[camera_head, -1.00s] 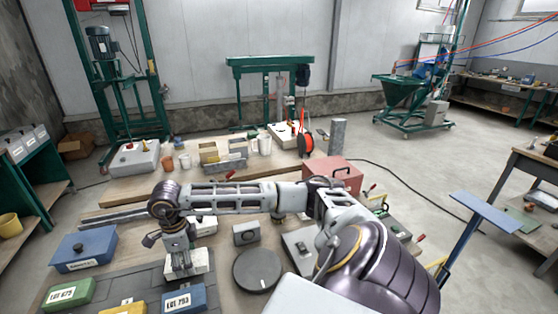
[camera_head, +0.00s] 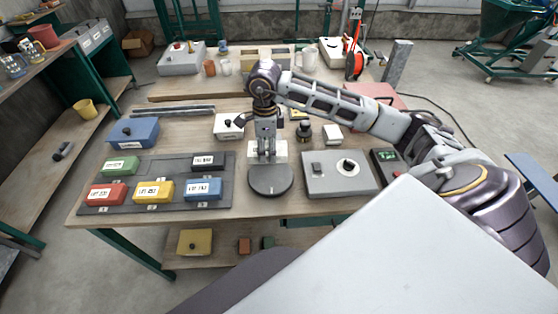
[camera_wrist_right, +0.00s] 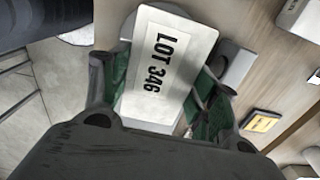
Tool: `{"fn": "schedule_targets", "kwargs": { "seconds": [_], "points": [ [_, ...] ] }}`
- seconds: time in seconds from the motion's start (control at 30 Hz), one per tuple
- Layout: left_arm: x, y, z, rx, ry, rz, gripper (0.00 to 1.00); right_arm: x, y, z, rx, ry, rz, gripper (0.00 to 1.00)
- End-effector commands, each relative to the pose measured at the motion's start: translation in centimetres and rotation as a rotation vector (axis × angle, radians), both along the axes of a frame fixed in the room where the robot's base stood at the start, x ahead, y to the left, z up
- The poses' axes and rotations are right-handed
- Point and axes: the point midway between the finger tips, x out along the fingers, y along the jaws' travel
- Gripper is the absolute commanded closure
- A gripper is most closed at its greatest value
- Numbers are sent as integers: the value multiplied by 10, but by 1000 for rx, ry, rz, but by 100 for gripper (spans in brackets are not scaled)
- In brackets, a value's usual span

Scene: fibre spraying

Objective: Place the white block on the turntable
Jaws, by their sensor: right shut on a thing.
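The white block (camera_head: 281,152) is held in my right gripper (camera_head: 267,158). The right wrist view shows the block (camera_wrist_right: 168,62) between the two fingers, with its label "LOT 346" facing the camera. The turntable (camera_head: 270,182) is a dark grey round disc at the table's front middle. In the head view the gripper and block overlap the disc's far edge. I cannot tell how high the block is above it. My left gripper is not in view.
A dark tray (camera_head: 226,172) at left holds red, yellow, blue, green and black labelled blocks. A blue box (camera_head: 133,131) stands behind it. A grey control box (camera_head: 340,175) with a dial is close right of the turntable. A white box (camera_head: 229,126) stands behind.

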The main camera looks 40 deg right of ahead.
Motion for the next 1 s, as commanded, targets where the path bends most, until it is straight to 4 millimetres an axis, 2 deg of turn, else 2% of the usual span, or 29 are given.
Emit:
{"fn": "schedule_targets", "kwargs": {
  "seconds": [0.73,1.0],
  "points": [
    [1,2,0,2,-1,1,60,-2,-3,0,0,-1,45,82],
    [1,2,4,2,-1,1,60,-3,-4,-17,0,2,45,82]
  ]
}}
